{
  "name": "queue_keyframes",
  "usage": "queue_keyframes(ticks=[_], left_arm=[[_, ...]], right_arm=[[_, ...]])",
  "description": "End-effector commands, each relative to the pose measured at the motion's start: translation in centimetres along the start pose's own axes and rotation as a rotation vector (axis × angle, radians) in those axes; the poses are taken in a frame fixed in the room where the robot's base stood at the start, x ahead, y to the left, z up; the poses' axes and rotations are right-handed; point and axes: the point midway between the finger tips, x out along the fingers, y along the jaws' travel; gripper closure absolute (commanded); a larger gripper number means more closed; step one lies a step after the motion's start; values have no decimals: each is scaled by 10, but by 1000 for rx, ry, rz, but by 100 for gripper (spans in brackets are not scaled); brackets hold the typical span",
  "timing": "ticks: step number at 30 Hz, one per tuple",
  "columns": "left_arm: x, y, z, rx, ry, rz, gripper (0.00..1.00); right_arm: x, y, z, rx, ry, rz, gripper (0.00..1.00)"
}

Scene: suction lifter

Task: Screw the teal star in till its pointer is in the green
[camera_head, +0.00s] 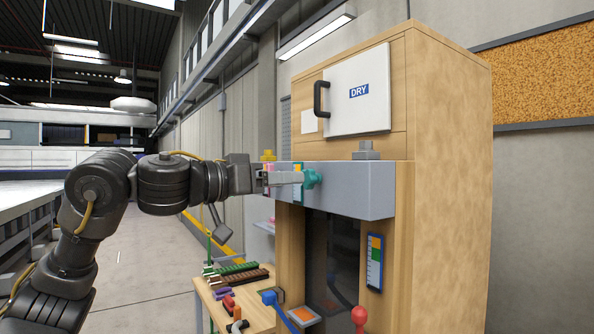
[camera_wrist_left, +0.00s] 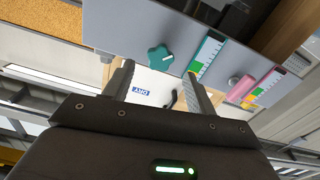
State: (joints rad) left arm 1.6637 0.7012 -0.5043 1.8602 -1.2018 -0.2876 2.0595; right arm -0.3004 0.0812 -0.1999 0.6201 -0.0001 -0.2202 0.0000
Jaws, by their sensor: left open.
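The teal star (camera_head: 312,178) is a knob on the front of a grey panel on the wooden cabinet. It also shows in the left wrist view (camera_wrist_left: 160,58), ahead of the gap between my fingers. My left gripper (camera_head: 297,178) is open, its fingers pointing at the star and close to it in the head view. In the left wrist view the fingers (camera_wrist_left: 163,84) stand apart with nothing between them. A scale with teal and green marks (camera_wrist_left: 206,55) stands beside the star; its pointer is too small to read. My right gripper is not in view.
Above is a white door marked DRY (camera_head: 357,92) with a black handle. Below, a wooden table (camera_head: 206,291) holds several small coloured parts and a blue lever (camera_head: 269,297).

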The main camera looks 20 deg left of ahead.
Motion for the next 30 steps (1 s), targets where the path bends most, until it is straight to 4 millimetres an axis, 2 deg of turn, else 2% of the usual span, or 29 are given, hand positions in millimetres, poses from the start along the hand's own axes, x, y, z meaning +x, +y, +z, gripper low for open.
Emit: queue_keyframes(ticks=[3,9,19,30], left_arm=[[20,1,-2,-3,-3,1,44],[38,0,0,-1,-2,0,44],[41,0,1,0,0,-1,44],[41,0,0,0,0,-1,88]], right_arm=[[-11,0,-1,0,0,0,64],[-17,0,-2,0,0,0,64],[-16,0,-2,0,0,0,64],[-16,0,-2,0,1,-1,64]])
